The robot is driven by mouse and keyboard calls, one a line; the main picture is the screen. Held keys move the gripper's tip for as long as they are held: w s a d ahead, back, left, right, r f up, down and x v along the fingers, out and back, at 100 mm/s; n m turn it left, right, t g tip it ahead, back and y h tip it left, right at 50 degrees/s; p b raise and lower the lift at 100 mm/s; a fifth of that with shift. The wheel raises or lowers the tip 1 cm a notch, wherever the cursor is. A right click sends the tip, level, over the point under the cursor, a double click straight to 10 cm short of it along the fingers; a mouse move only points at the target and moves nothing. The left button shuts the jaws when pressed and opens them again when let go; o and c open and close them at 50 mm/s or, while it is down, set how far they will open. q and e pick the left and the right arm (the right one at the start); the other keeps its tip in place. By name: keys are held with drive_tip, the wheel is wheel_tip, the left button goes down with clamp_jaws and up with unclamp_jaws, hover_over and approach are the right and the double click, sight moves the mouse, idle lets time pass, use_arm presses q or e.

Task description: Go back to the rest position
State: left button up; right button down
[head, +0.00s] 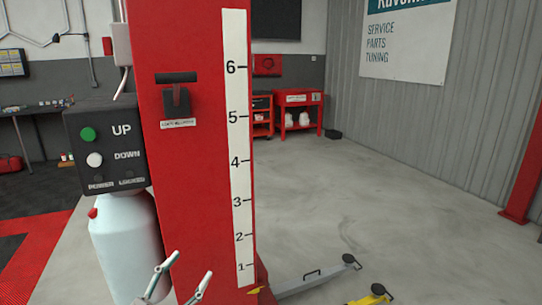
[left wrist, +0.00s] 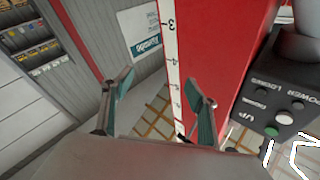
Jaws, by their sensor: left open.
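My left gripper (head: 182,279) shows at the bottom of the head view, in front of the lower part of the red lift post (head: 200,160). Its two fingers are apart with nothing between them. In the left wrist view the open fingers (left wrist: 158,100) also show empty, with the red post and its white number scale behind them. My right gripper is in neither view.
A black control box (head: 106,145) with UP and DOWN buttons is on the post's left side, above a pale tank (head: 125,240). A black lever (head: 177,100) is on the post. Lift arms (head: 315,277) lie low at right. Grey floor (head: 400,200) is open beyond.

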use_arm(q)
drive_tip(key=s+f+n+g+y, duration=0.2)
drive_tip(key=s+f+g, duration=0.2)
drive_tip(key=s+f, duration=0.7)
drive_tip(key=s+f+n+g+y, duration=0.2)
drive_tip(key=s+f, duration=1)
drive_tip(key=f, duration=0.7)
drive_tip(key=shift+n+g+y, duration=0.3)
drive_tip(key=shift+g+y, duration=0.4)
drive_tip(key=shift+g, duration=0.2)
